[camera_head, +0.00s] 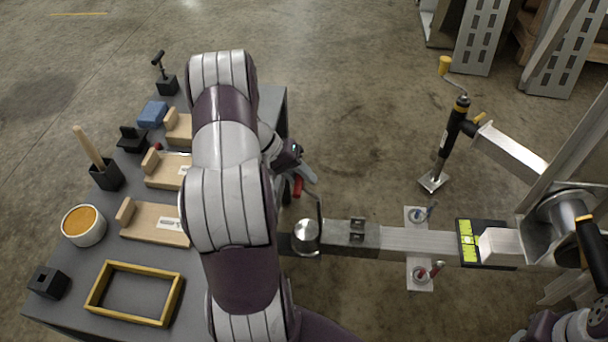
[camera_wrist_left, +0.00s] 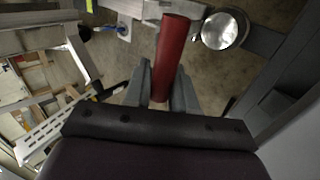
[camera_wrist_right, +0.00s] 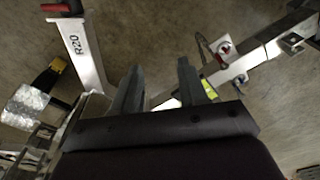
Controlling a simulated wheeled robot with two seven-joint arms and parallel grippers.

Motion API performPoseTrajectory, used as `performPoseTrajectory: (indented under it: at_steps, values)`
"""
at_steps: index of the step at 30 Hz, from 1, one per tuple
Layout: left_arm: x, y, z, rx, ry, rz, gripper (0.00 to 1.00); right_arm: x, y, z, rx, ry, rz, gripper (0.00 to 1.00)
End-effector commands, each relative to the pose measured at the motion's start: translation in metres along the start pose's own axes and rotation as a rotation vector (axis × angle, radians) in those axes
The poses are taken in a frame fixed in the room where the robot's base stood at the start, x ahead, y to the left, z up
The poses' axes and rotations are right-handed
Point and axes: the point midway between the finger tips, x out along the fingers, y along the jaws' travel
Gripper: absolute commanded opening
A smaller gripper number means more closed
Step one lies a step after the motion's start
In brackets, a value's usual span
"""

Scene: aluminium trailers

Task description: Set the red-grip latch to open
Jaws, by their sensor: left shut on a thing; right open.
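The red grip (camera_head: 297,186) is on a thin metal lever that rises from the trailer coupler (camera_head: 365,240). My left gripper (camera_head: 304,174) is at this grip, beside the table's right edge. In the left wrist view the red grip (camera_wrist_left: 173,55) runs between the two grey fingers, and they are shut on it. My right gripper (camera_wrist_right: 157,80) is open and empty in the right wrist view. In the head view only part of my right arm shows, at the lower right corner.
A grey table (camera_head: 200,285) at left holds wooden blocks, a yellow frame (camera_head: 135,292) and a cup (camera_head: 83,224). The trailer beam (camera_head: 425,242) runs right, with brackets, a green level (camera_head: 467,240) and a jack (camera_head: 453,130). The floor between table and jack is free.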

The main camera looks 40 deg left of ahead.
Motion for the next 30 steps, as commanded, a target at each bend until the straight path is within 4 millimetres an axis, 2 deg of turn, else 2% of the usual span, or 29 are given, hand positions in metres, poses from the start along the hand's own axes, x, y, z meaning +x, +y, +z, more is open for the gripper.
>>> performPoseTrajectory:
  at_steps: [9, 10, 11, 12, 22, 26, 30]
  values:
    - [-0.003, 0.001, -0.003, 0.003, 0.01, -0.001, 0.0, -0.001, 0.0, 0.0, 0.0, 0.0, 0.0, 0.43]
    - [-0.003, 0.001, -0.003, 0.003, 0.01, -0.001, 0.32, -0.001, 0.0, 0.0, 0.0, 0.0, 0.0, 0.43]
    - [-0.003, 0.001, -0.003, 0.003, 0.009, -0.001, 0.42, -0.001, 0.0, 0.0, 0.0, 0.0, 0.0, 0.43]
    - [-0.003, 0.001, -0.003, 0.002, 0.008, -0.001, 0.46, -0.001, 0.0, 0.0, 0.0, 0.0, 0.0, 0.43]
    - [-0.004, 0.002, -0.001, 0.0, 0.003, -0.001, 0.46, -0.003, 0.0, 0.0, 0.0, 0.0, 0.0, 0.43]
    - [-0.018, 0.014, -0.001, 0.0, 0.003, -0.001, 0.46, -0.019, 0.0, -0.002, 0.0, 0.0, 0.0, 0.43]
    - [-0.043, 0.035, -0.002, 0.002, 0.005, -0.001, 0.46, -0.043, 0.0, -0.005, 0.0, 0.001, 0.0, 0.43]
